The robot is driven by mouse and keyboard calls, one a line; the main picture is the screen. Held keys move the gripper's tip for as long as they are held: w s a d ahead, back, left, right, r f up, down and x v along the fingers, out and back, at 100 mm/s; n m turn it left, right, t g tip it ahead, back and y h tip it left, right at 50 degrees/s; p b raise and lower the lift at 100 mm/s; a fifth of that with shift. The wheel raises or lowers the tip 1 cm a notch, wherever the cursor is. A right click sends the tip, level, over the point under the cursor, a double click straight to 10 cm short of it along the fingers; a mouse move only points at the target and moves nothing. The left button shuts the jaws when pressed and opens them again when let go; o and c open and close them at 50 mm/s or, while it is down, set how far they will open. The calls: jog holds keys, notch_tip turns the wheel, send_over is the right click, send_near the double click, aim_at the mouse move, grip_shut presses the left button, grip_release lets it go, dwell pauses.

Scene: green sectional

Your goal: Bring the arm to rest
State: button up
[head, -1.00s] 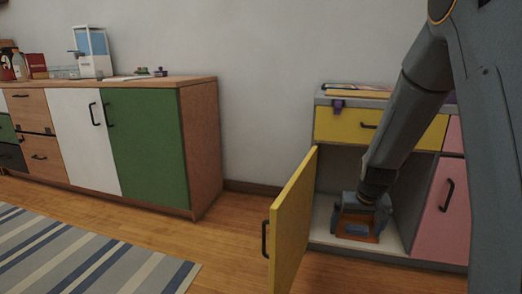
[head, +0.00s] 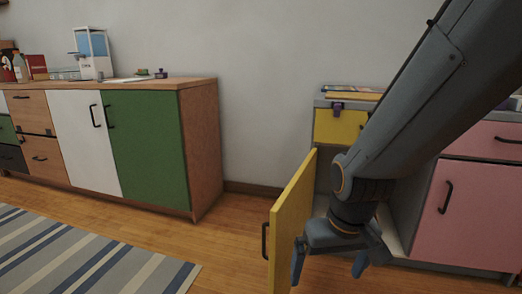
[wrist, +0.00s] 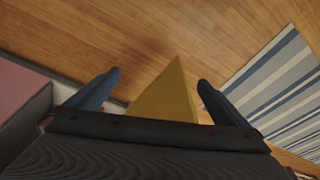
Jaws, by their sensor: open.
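My gripper (head: 329,266) is in front of the open yellow-doored cabinet in the head view, pointing down. Its two blue-grey fingers are spread apart with nothing between them. It also shows in the wrist view (wrist: 158,88), with the top edge of the yellow door (wrist: 167,98) showing between and beyond the fingers. The yellow door (head: 289,222) stands swung open, just left of my gripper in the head view. I cannot tell whether they touch. My arm hides most of the cabinet's inside, and the orange-brown object seen there earlier is out of sight.
A pink cabinet door (head: 466,216) is at the right, and a yellow drawer front (head: 337,126) is above the opening. A long sideboard with a green door (head: 148,148) stands at the left. Wooden floor (head: 222,235) and a striped rug (head: 85,255) lie clear.

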jog(key=s+a+r+n+g+y+p, duration=0.1)
jog(key=s+a+r+n+p, duration=0.15)
jog(key=s+a+r, duration=0.45)
jog(key=s+a+r+n+g+p, duration=0.1)
jog(key=s+a+r+n+p, duration=0.2)
jog(key=s+a, duration=0.5)
jog(key=d+r+m+p, duration=0.2)
jog(key=d+r+p, duration=0.4)
jog(key=r+p, duration=0.3)
jog(key=d+r+m+h+p, duration=0.1)
jog(key=d+r+p, duration=0.6)
jog(key=p, duration=0.8)
jog(key=d+r+m+p, duration=0.4)
jog(key=d+r+p, duration=0.3)
jog(key=r+p, duration=0.5)
jog(key=shift+s+d+r+h, duration=0.15)
jog(key=shift+s+r+h, duration=0.15)
jog(key=shift+r, duration=0.35)
